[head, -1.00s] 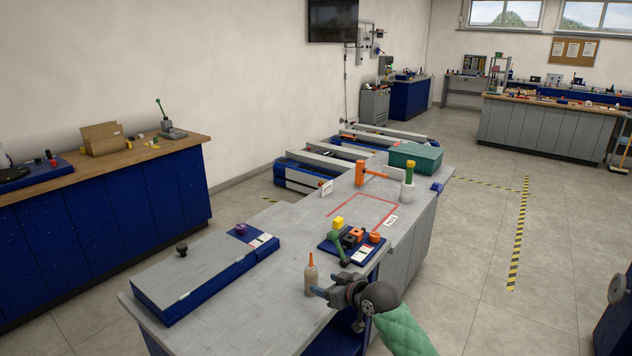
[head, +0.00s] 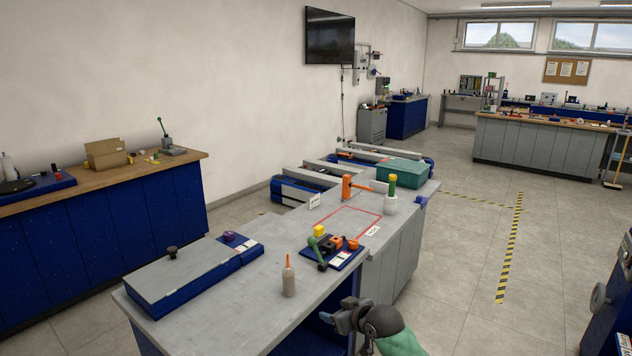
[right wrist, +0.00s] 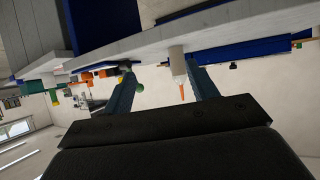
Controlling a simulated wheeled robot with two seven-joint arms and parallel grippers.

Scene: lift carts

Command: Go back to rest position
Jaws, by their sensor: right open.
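My right gripper (head: 338,318) is low in the head view, beside the front right edge of the grey workbench (head: 262,305). It is open, and I see nothing held in it. In the right wrist view its two blue fingers (right wrist: 164,95) stand apart, and the picture is turned upside down. A bottle with an orange tip (head: 288,278) stands upright on the bench, left of the gripper and apart from it. It also shows between the fingers in the right wrist view (right wrist: 178,65), farther off. My left gripper is not in view.
A blue tray with coloured parts (head: 345,258) lies on the bench, beyond the bottle. A long grey-lidded box (head: 185,270) lies at the left. A green box (head: 400,172) stands at the far end. Open floor (head: 455,270) lies to the right.

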